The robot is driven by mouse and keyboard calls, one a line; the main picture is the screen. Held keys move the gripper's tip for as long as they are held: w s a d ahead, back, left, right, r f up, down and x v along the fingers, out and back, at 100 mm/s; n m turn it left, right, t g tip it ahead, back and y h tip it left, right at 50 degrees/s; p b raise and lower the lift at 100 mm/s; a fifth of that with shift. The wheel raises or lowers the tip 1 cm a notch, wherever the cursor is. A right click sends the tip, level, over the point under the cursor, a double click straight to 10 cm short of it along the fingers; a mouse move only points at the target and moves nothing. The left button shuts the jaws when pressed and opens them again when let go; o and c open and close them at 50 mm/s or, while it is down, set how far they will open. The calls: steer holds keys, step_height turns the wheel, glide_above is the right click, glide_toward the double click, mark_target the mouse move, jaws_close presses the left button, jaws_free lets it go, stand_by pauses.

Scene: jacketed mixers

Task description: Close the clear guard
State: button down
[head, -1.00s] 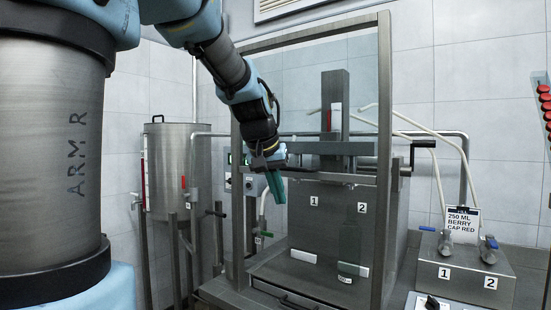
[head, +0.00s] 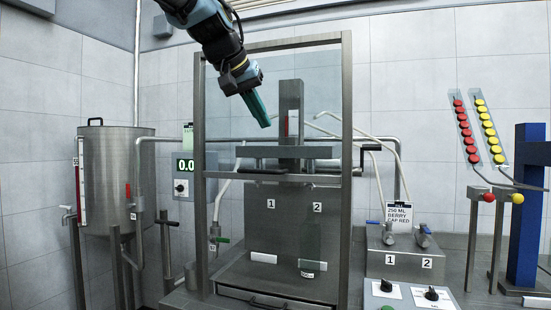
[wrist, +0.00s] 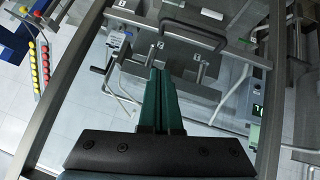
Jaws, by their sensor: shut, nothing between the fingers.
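The clear guard (head: 240,95) is a see-through panel across the upper part of a steel frame. Its lower rail (head: 225,175) crosses at about mid-height, and the opening below it is uncovered, so the guard stands raised. My gripper (head: 265,125) has green fingers pressed together, pointing down and slightly right, above the level of the rail. It appears on the near side of the panel and holds nothing. In the wrist view the shut fingers (wrist: 155,72) show between the frame's posts. I cannot tell whether they touch the panel.
Behind the frame stands a steel column (head: 291,105) with numbered places 1 and 2 below. A jacketed tank (head: 112,170) is at left. A valve box (head: 400,262) and a blue stand (head: 526,230) are at right. A drawer handle (head: 272,304) is at the bottom.

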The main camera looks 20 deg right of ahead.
steer(key=p, duration=0.2)
glide_above(285, 169)
steer(key=a, duration=0.3)
steer(key=f, duration=0.6)
steer(key=shift+d, duration=0.25)
steer(key=shift+s+d+f+p, duration=0.1)
steer(key=shift+s+f+p, duration=0.1)
steer(key=shift+f, duration=0.35)
steer(key=shift+s+f+p, duration=0.1)
steer(key=shift+s+f, duration=0.1)
steer(key=shift+f, duration=0.35)
steer(key=shift+d+f, duration=0.1)
steer(key=shift+f, duration=0.6)
steer(key=shift+f, duration=0.1)
